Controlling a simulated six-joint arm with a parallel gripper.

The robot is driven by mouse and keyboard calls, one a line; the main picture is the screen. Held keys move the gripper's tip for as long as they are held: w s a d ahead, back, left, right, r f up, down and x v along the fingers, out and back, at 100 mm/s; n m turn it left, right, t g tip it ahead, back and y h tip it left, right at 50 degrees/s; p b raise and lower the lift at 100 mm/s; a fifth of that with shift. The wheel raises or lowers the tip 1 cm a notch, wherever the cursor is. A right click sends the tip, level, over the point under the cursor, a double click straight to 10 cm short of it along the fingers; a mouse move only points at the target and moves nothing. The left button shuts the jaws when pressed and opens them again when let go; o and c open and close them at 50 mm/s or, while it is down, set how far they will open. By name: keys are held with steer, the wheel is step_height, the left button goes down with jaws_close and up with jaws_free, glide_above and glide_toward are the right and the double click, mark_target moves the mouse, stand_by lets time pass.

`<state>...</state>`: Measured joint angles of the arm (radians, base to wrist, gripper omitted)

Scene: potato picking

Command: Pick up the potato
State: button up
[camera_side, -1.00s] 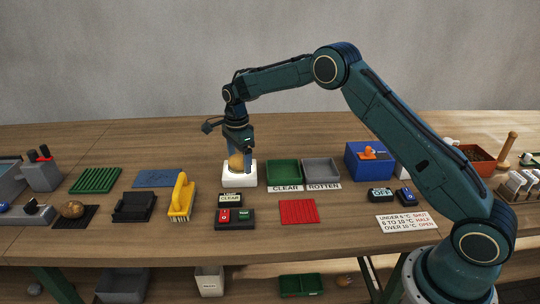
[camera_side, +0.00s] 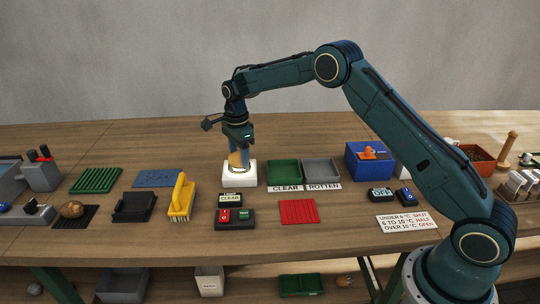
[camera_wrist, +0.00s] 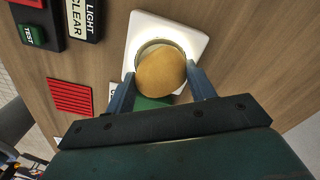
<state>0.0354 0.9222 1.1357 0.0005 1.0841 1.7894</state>
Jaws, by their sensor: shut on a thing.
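A yellow-brown potato (camera_side: 236,159) is between the fingers of my gripper (camera_side: 238,157), directly over the round opening of a white square block (camera_side: 240,180). In the wrist view the potato (camera_wrist: 160,74) sits between the two blue fingers of my gripper (camera_wrist: 161,76), which are shut on it. The white block (camera_wrist: 196,40) lies beyond it, its ring partly hidden by the potato. I cannot tell whether the potato still touches the block. Another brown potato (camera_side: 73,209) lies on a dark mat at the left.
A green tray (camera_side: 284,172) marked CLEAR and a grey tray (camera_side: 322,171) marked ROTTEN stand right of the block. A button box (camera_side: 235,218) and a red ribbed mat (camera_side: 299,211) lie in front.

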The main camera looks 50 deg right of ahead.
mark_target(239, 154)
step_height(239, 154, up, 19)
stand_by(0.6)
stand_by(0.6)
steer(key=s+d+f, duration=0.9)
steer(key=f, duration=0.4)
steer(key=shift+s+d+f, duration=0.25)
steer(key=shift+s+d, duration=0.1)
steer(key=shift+f, duration=0.1)
steer(key=shift+f, duration=2.65)
